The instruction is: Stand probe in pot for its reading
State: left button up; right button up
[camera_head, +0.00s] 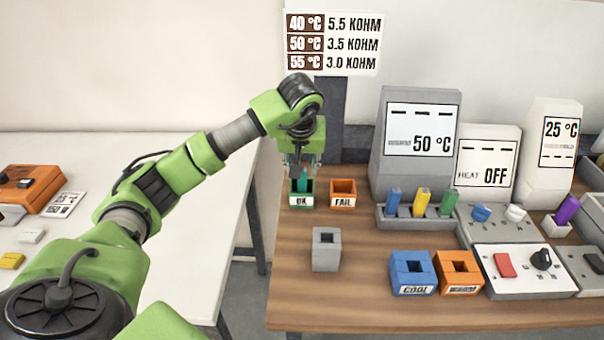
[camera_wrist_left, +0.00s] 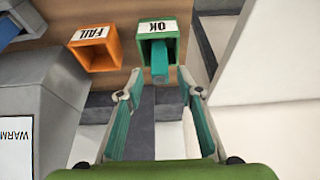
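A teal probe (camera_wrist_left: 158,60) stands in the green OK bin (camera_wrist_left: 142,57), with its upper part sticking out. In the head view the OK bin (camera_head: 302,202) is at the table's back left. My left gripper (camera_head: 304,160) is just above the bin. Its fingers (camera_wrist_left: 158,95) are spread apart with nothing between them in the wrist view. Blue (camera_head: 393,203), yellow (camera_head: 421,203) and green (camera_head: 447,204) probes stand in a grey rack. A purple probe (camera_head: 567,210) leans in a white holder. A blue COOL pot (camera_head: 411,289) and an orange pot (camera_head: 459,288) sit at the front. My right gripper is not visible.
The orange FAIL bin (camera_head: 343,202) stands right of the OK bin. A grey square holder (camera_head: 326,262) stands alone in front of them. Displays read 50 °C (camera_head: 430,145), HEAT OFF (camera_head: 486,178) and 25 °C (camera_head: 560,128). A switch panel (camera_head: 518,286) is at front right.

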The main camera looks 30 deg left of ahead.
pick_arm(q)
jog(key=v, duration=0.8)
jog(key=shift+s+r+b, duration=0.15)
jog(key=shift+r+b, duration=0.15)
jog(key=shift+r, duration=0.05)
dwell(1.9)
